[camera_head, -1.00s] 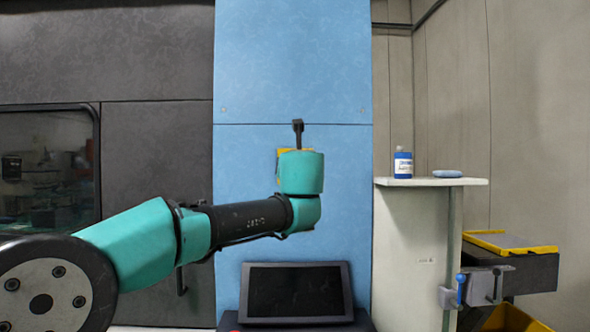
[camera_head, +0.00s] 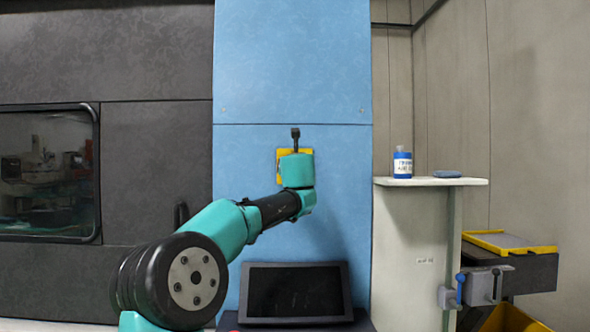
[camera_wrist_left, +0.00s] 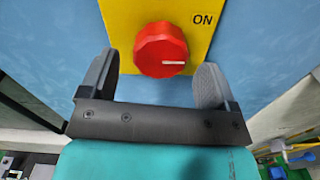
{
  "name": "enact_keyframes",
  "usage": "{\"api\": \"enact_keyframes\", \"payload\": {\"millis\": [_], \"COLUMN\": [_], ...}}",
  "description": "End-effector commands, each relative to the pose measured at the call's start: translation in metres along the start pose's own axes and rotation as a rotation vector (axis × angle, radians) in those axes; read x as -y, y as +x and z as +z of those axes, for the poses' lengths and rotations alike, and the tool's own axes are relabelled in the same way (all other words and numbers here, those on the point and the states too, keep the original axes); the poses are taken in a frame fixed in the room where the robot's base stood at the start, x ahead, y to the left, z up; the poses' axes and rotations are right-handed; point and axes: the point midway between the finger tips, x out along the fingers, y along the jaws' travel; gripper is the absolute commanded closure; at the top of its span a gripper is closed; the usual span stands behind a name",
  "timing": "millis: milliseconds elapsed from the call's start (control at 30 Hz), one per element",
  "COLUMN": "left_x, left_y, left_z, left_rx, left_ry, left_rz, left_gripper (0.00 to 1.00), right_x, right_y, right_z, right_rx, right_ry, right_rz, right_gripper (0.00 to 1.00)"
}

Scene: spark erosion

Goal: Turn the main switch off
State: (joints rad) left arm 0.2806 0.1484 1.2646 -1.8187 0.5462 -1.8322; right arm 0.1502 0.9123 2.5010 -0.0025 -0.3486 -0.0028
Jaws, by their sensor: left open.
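The main switch is a red round knob (camera_wrist_left: 161,50) on a yellow plate (camera_wrist_left: 190,12) marked ON at its upper right. A white line on the knob points right. In the head view part of the yellow plate (camera_head: 282,163) shows on the blue panel behind my left arm, and the knob is hidden. My left gripper (camera_wrist_left: 157,80) is open, with one grey finger to the lower left of the knob and one to its lower right. I see no contact with the knob. In the head view the gripper (camera_head: 295,133) is small and dark. My right gripper is out of view.
The blue panel (camera_head: 293,60) stands behind the gripper. A dark screen (camera_head: 295,291) is below it. A white shelf (camera_head: 450,182) at the right carries a blue-and-white bottle (camera_head: 402,163) and a flat blue item (camera_head: 447,174).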

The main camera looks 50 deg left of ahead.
Motion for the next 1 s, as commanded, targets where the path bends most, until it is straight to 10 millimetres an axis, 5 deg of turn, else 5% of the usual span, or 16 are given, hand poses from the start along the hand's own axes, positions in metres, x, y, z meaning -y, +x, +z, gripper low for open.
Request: {"api": "enact_keyframes", "payload": {"millis": [200, 600, 1000], "left_x": [0.000, 0.000, 0.000], "left_y": [0.021, 0.026, 0.026], "left_z": [0.000, 0.000, 0.000], "left_rx": [-0.001, 0.000, 0.000], "left_ry": [-0.001, -0.001, -0.001], "left_rz": [0.000, 0.000, 0.000], "left_gripper": [0.18, 0.18, 0.56], "right_x": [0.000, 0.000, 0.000], "right_y": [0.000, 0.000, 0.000], "right_z": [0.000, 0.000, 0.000], "right_rx": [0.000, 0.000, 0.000], "right_ry": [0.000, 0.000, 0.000], "right_rz": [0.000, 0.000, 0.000], "right_gripper": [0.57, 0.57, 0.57]}}
